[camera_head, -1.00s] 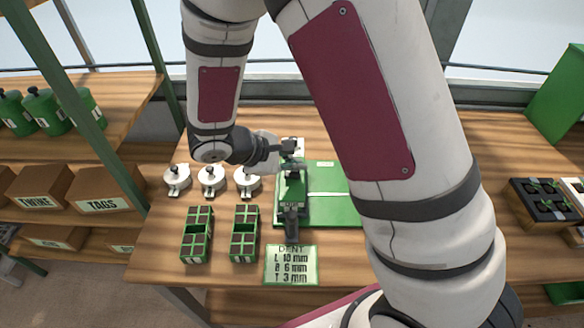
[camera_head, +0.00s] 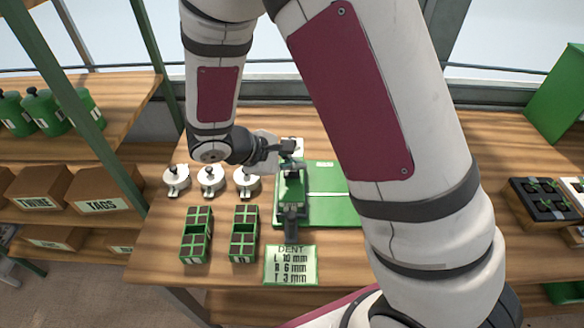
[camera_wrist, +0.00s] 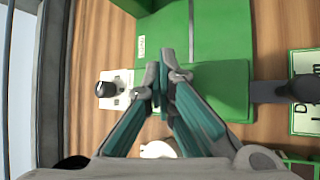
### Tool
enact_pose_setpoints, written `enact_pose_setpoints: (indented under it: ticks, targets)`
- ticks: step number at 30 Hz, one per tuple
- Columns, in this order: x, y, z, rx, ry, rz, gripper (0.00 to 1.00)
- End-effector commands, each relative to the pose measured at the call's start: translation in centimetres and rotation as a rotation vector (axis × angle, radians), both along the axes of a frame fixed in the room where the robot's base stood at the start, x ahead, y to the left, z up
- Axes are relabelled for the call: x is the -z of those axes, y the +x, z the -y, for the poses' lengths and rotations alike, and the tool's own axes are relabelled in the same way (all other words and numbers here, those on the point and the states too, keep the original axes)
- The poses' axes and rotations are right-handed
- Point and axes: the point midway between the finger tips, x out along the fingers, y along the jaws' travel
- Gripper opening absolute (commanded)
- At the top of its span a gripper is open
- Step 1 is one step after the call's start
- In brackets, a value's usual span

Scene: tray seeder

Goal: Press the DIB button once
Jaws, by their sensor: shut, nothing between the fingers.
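The green seeder (camera_head: 326,207) stands on the wooden bench, with a raised green block (camera_head: 292,188) on its left part and a dark handle (camera_head: 291,222) toward the front. My gripper (camera_head: 291,158) is over the back end of this block, with its fingers together and nothing held. In the wrist view my gripper (camera_wrist: 166,72) points down over the green block (camera_wrist: 220,90). A white plate with a black knob (camera_wrist: 107,89) lies to the left of the fingers there. I cannot read a DIB label in either view; the fingers cover part of the block. Contact with the seeder cannot be told.
Several white lidded pots (camera_head: 211,180) and two green seed trays (camera_head: 244,233) stand left of the seeder. A DENT card (camera_head: 291,265) lies in front of it. A black tray (camera_head: 540,200) sits at the right. My arm hides the bench's middle right.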

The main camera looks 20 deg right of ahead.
Motion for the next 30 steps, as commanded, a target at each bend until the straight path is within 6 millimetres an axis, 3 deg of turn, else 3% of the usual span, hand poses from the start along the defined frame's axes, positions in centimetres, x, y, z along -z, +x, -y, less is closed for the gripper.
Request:
enact_pose_setpoints:
  ticks: [9,20,30]
  targets:
    - [-1.8,-0.1,0.0,0.0,0.0,0.001,0.0]
    - [-1.9,0.0,0.0,0.001,0.0,0.001,0.0]
    - [-4.8,-0.1,0.0,0.001,0.002,0.003,0.0]
